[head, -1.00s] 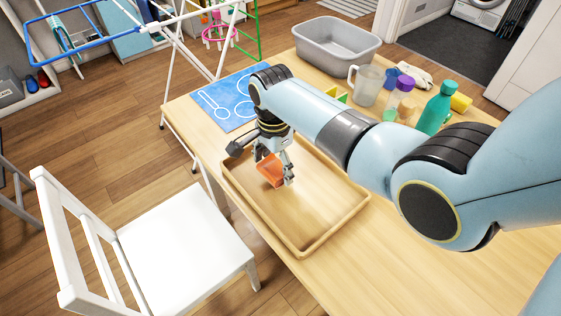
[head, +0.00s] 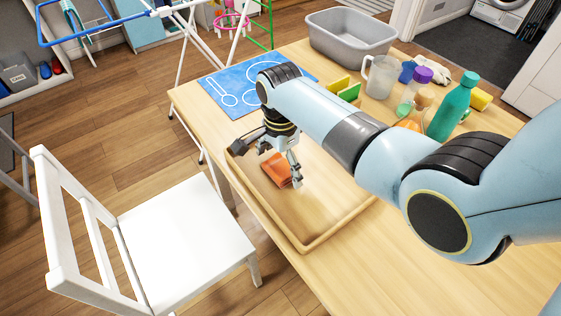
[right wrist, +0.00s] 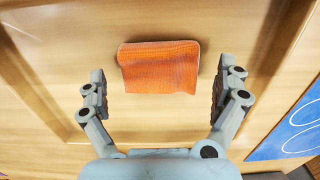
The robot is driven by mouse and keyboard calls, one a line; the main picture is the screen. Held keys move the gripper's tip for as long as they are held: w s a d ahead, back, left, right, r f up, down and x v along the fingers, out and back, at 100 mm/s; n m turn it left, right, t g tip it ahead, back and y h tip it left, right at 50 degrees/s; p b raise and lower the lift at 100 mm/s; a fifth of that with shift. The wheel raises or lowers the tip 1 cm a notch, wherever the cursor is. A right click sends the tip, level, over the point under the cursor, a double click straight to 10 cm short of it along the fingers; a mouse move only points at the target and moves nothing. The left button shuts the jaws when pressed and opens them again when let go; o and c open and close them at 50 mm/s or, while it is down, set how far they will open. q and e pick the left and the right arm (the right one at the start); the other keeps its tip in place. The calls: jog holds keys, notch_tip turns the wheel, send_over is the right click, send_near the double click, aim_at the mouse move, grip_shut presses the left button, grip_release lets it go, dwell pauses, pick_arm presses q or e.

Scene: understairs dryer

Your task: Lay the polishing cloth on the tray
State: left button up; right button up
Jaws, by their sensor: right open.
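The orange polishing cloth (head: 277,169) lies folded on the floor of the wooden tray (head: 330,229), towards its far left part. In the right wrist view the cloth (right wrist: 160,66) lies flat between and just beyond the fingertips, touching neither. My right gripper (head: 281,168) is open and empty above the cloth; its spread fingers also show in the right wrist view (right wrist: 160,92). In the head view the gripper and wrist hide part of the cloth and the tray's far side. My left gripper is not in view.
A blue mat with white outlines (head: 222,99) lies behind the tray. A grey basin (head: 350,42), a clear jug (head: 379,78), a teal bottle (head: 452,108) and other small items stand at the back right. A white chair (head: 180,232) stands left of the table.

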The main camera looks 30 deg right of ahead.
aim_at(280, 165)
jog(key=shift+r, duration=0.25)
notch_tip(280, 165, up, 12)
jog(key=p, duration=0.1)
jog(key=shift+p, duration=0.4)
jog(key=shift+f, duration=0.15)
